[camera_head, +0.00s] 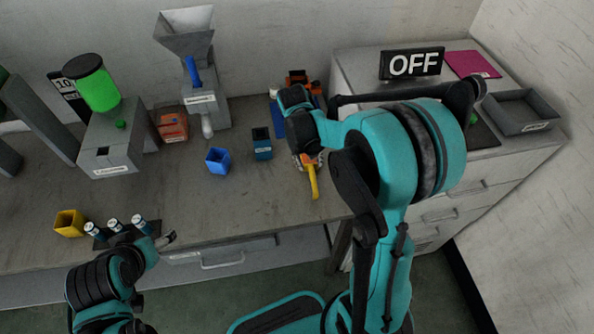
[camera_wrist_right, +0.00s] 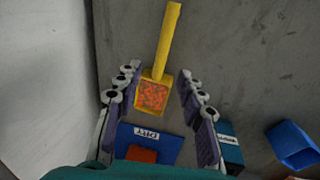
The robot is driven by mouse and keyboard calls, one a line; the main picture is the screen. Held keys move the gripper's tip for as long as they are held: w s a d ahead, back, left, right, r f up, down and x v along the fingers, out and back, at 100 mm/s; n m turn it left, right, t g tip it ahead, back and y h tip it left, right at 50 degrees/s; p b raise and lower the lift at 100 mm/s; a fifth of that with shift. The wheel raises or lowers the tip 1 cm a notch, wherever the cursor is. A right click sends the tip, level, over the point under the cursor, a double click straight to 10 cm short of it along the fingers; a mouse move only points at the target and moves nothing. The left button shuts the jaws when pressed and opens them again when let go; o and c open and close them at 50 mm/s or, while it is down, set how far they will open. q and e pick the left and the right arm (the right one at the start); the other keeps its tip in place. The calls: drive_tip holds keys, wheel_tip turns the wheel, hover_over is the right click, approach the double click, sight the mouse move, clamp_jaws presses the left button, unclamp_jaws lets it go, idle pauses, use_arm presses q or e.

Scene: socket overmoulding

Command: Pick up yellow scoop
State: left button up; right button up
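The yellow scoop (camera_head: 313,182) lies on the table at its front right, its handle pointing towards the front edge. In the right wrist view its handle (camera_wrist_right: 167,38) points away, and its square bowl (camera_wrist_right: 153,95) holds orange-red granules. My right gripper (camera_wrist_right: 160,74) is open, with one finger on each side of the bowl and visible gaps between. In the head view my right arm hides most of this gripper and part of the bowl. My left gripper (camera_head: 158,240) is low at the table's front left, away from the scoop; its opening is unclear.
A blue labelled mat (camera_wrist_right: 178,148) with an orange block (camera_wrist_right: 141,154) lies near the bowl. A teal box (camera_head: 262,145) and a blue cup (camera_head: 217,160) stand left of the scoop. A yellow cup (camera_head: 69,223) stands front left. Table around the handle is clear.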

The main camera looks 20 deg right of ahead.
sight(312, 175)
drive_tip(key=f, duration=0.1)
drive_tip(key=f+b, duration=0.1)
drive_tip(key=f, duration=0.1)
drive_tip(key=shift+d+f, duration=0.2)
drive_tip(key=shift+f, duration=0.05)
drive_tip(key=f+b, duration=0.2)
drive_tip(key=f, duration=0.1)
drive_tip(key=f+b, duration=0.1)
drive_tip(key=f, duration=0.1)
drive_tip(key=shift+s+d, duration=0.35)
drive_tip(key=shift+d, duration=0.05)
drive_tip(key=shift+r, duration=0.15)
clamp_jaws()
